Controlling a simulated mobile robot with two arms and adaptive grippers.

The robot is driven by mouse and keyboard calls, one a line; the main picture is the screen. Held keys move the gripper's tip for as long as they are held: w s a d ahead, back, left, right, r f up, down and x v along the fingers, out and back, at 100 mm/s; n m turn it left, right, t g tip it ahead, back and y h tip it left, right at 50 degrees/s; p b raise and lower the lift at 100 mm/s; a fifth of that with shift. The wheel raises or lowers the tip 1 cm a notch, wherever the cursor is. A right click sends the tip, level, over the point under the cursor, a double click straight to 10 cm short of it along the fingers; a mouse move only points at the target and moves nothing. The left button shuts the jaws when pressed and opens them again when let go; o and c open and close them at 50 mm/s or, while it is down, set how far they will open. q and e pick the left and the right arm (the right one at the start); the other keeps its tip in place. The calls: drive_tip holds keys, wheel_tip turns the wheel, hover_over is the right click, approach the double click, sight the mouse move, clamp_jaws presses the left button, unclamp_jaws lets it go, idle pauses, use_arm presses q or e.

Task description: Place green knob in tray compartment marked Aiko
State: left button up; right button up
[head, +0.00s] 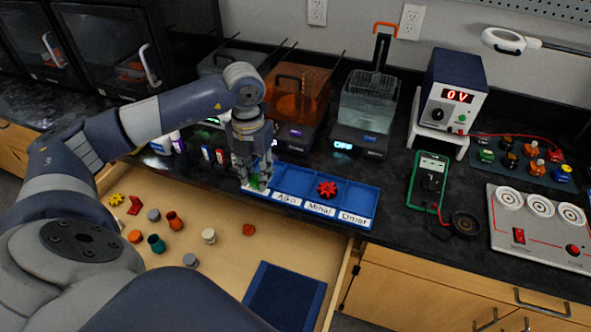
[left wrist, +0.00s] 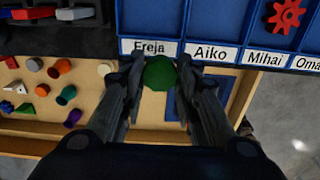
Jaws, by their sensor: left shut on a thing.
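My left gripper (head: 254,180) is shut on the green knob (left wrist: 160,74). In the left wrist view the knob sits between the fingertips (left wrist: 160,80), at the tray's front edge between the labels Freja and Aiko. A little of the knob (head: 255,182) shows below the fingers in the head view. The blue tray (head: 368,205) stands on the dark counter. Its Aiko compartment (head: 294,180) looks empty. A red gear (head: 327,188) lies in the Mihai compartment. The arm hides much of the Freja end in the head view. My right gripper is not in view.
An open wooden drawer (head: 225,255) below the tray holds several loose coloured parts and a dark blue mat (head: 285,297). Clear-covered machines (head: 368,108) stand behind the tray. A green multimeter (head: 428,180) lies to its right.

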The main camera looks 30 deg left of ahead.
use_arm(q)
drive_tip(key=p, duration=0.2)
hover_over(296, 183)
drive_tip(key=shift+s+f, duration=0.1)
drive_tip(key=shift+f, duration=0.85)
wheel_tip(296, 183, down, 3)
drive_tip(key=shift+r+p, duration=0.2)
drive_tip(key=shift+p, duration=0.25)
drive_tip(key=shift+f, duration=0.1)
drive_tip(key=o, duration=0.4)
drive_tip(key=shift+o, duration=0.2)
drive_tip(key=shift+a, duration=0.1)
